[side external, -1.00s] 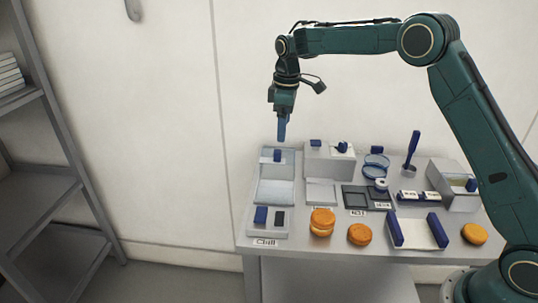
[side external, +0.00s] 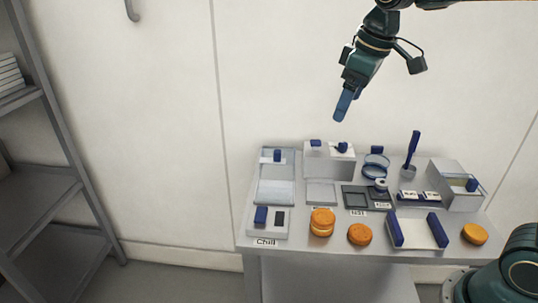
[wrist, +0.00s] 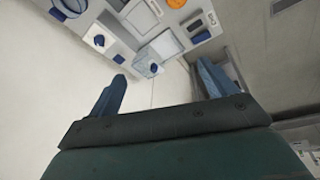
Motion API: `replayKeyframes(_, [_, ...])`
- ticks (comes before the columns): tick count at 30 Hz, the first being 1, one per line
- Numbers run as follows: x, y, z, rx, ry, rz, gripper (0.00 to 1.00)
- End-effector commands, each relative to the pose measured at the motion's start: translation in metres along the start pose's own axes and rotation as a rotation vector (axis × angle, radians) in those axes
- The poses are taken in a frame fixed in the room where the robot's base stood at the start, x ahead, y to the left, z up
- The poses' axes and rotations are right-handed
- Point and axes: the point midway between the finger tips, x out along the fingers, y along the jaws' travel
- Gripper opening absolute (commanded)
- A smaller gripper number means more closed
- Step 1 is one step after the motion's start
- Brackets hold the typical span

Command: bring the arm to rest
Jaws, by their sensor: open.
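My gripper (side external: 345,104) hangs in the air above the back of the table (side external: 262,248), tilted with its blue fingers pointing down and left. In the wrist view my gripper (wrist: 165,85) shows two blue fingers spread wide apart with nothing between them. It touches nothing. Most of my upper arm is out of the side view.
On the table stand a filled round (side external: 321,217), another round (side external: 360,234), a third at right (side external: 474,233), a white tray with blue sides (side external: 420,235), a chill unit (side external: 268,221) and a grey box (side external: 330,160). A shelf rack (side external: 50,120) stands left.

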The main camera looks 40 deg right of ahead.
Motion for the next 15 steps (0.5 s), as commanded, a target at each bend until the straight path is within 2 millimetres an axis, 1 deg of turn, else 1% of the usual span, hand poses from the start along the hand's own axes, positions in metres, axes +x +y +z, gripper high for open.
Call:
replayKeyframes(1, [-0.006, -0.004, 0.011, 0.017, 0.012, 0.004, 0.84])
replayKeyframes(6, [-0.019, -0.017, 0.045, 0.079, 0.050, 0.016, 0.84])
replayKeyframes(9, [-0.025, -0.025, 0.066, 0.115, 0.072, 0.021, 0.84])
replayKeyframes(15, [-0.029, -0.041, 0.107, 0.187, 0.117, 0.029, 0.84])
